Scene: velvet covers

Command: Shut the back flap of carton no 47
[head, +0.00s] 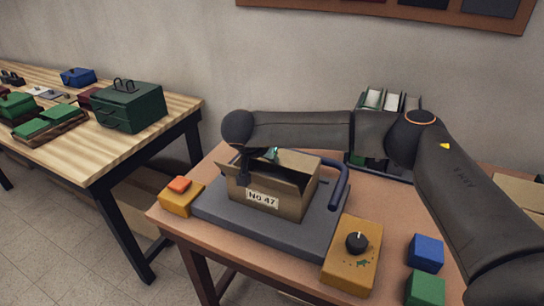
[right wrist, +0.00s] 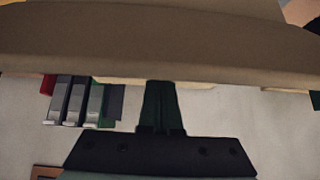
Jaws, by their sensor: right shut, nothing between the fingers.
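The brown carton no 47 (head: 287,205) stands on a grey slab, its label facing me. Its top looks at least partly open, with a dark gap at the left and a cardboard flap (head: 228,168) sticking out there. A tan panel shows at the back right of the top; I cannot tell which flap it is. My left gripper is out of view.
The slab (head: 230,222) has a blue bar (head: 340,182) on its right. An orange button box (head: 181,195), a yellow dial box (head: 352,262) and blue (head: 426,252) and green (head: 425,288) blocks surround it. Binders (head: 385,100) stand behind. A wooden table (head: 120,155) is at left.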

